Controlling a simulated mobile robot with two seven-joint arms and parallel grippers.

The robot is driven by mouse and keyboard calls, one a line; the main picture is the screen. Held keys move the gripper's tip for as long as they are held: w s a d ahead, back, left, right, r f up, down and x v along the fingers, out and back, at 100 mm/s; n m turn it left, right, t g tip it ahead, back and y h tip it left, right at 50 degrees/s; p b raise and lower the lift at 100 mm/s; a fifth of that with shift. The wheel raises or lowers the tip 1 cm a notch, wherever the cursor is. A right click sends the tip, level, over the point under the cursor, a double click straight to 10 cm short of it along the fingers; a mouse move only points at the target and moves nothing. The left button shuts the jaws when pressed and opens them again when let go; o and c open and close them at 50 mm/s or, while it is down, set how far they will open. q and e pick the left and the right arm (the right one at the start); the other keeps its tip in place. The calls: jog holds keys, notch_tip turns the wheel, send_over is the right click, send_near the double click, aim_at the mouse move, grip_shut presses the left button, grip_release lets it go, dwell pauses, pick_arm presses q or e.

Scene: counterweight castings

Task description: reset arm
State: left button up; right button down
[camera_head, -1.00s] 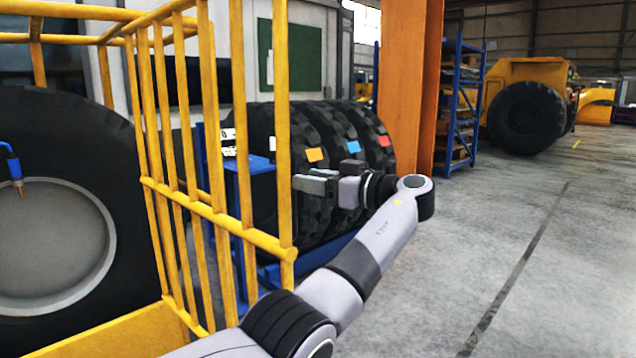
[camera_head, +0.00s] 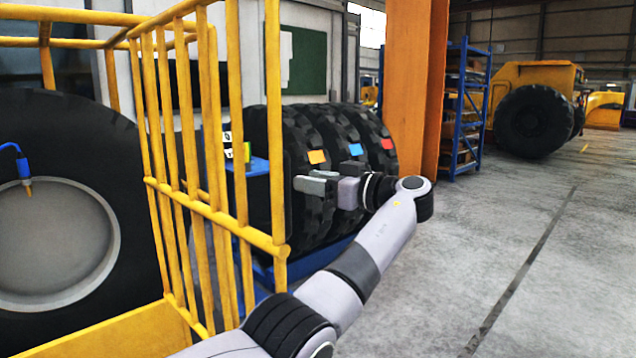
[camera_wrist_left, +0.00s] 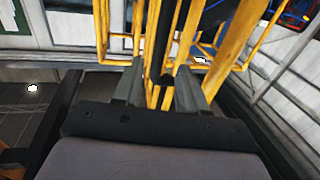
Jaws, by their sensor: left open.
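My left gripper (camera_head: 316,180) is open and empty in the head view. It is held out in front of the row of large black tyres (camera_head: 330,215) and points left toward the yellow railing. In the left wrist view the two grey fingers of my left gripper (camera_wrist_left: 165,85) stand apart with nothing held between them. Yellow bars show beyond them. My right gripper is not in view.
A yellow railing cage (camera_head: 208,212) stands at the left, close to my left gripper. A large wheel (camera_head: 50,245) is behind it. An orange column (camera_head: 404,90) and blue shelf rack (camera_head: 462,110) stand farther back. Open concrete floor (camera_head: 500,230) lies at the right.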

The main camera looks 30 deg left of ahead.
pick_arm(q)
notch_tip(320, 180, down, 26)
jog(key=w+d+r+m+t+h, duration=0.1)
jog(key=w+m+t+h, duration=0.1)
jog(key=m+t+h, duration=0.6)
jog(key=s+d+f+m+h, duration=0.35)
jog(key=s+f+m, duration=0.2)
jog(key=f, duration=0.45)
jog(key=s+d+f+m+h, duration=0.2)
jog(key=s+d+f+m, duration=0.3)
jog(key=f, duration=0.5)
jog(key=s+d+f+m+t+h, duration=0.1)
jog(key=s+d+h, duration=0.3)
jog(key=s, duration=0.6)
jog(key=s+d+f+m+t+h, duration=0.1)
jog(key=s+d+h, duration=0.3)
jog(key=s, duration=0.7)
notch_tip(320, 180, up, 13)
jog(key=s+y+p, duration=0.1)
jog(key=p, duration=1.4)
jog(key=shift+r, duration=0.15)
